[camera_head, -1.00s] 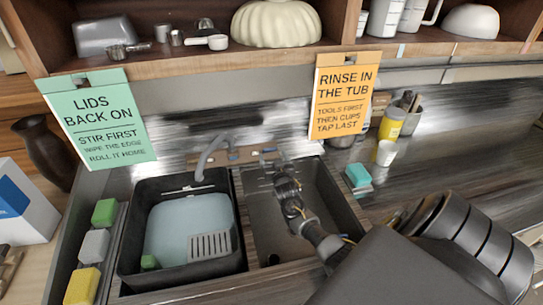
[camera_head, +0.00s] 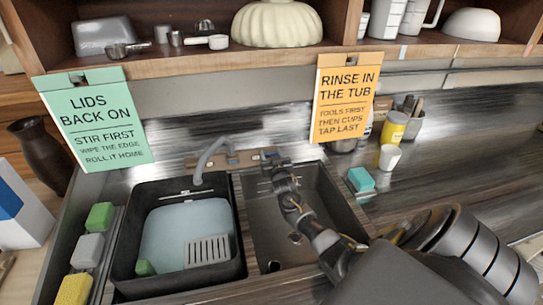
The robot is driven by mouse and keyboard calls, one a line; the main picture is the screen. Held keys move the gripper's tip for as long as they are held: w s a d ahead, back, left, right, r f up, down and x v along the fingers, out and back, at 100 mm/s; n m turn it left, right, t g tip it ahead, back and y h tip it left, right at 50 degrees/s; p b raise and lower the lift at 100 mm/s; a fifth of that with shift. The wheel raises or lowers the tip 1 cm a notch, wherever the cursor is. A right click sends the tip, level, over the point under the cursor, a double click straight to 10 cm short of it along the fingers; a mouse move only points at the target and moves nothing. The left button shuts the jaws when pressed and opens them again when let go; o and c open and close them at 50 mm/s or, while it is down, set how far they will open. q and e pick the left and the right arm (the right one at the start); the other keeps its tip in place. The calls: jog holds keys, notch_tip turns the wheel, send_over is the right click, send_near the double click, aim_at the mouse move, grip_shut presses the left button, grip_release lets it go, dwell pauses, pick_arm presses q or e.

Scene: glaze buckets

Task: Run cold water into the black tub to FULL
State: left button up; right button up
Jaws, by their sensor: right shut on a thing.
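The black tub (camera_head: 124,250) sits under the grey curved spout (camera_head: 203,162) at the left. Pale blue water (camera_head: 172,236) covers its bottom, its surface below the white mark (camera_head: 181,194) on the back wall. I cannot make out a stream from the spout. My left gripper is out of view.
The empty grey basin (camera_head: 325,215) lies under my right arm. Green, grey and yellow sponges (camera_head: 88,250) line the tub's left side. A teal block (camera_head: 361,179), white cup (camera_head: 389,157) and yellow can (camera_head: 394,127) stand right. Two signs (camera_head: 346,98) hang from the shelf.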

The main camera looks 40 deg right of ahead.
jog(key=shift+n, duration=0.3)
jog(key=n+y, duration=0.2)
jog(key=n+t+y, duration=0.1)
jog(key=n+y, duration=0.1)
jog(key=shift+s+d, duration=0.1)
jog(key=shift+d, duration=0.1)
jog(key=shift+n+y+b, duration=1.1)
jog(key=shift+n+y, duration=1.3)
jog(key=shift+n, duration=0.3)
jog(key=shift+n+y, duration=0.3)
jog(key=o, duration=1)
jog(key=shift+d, duration=0.1)
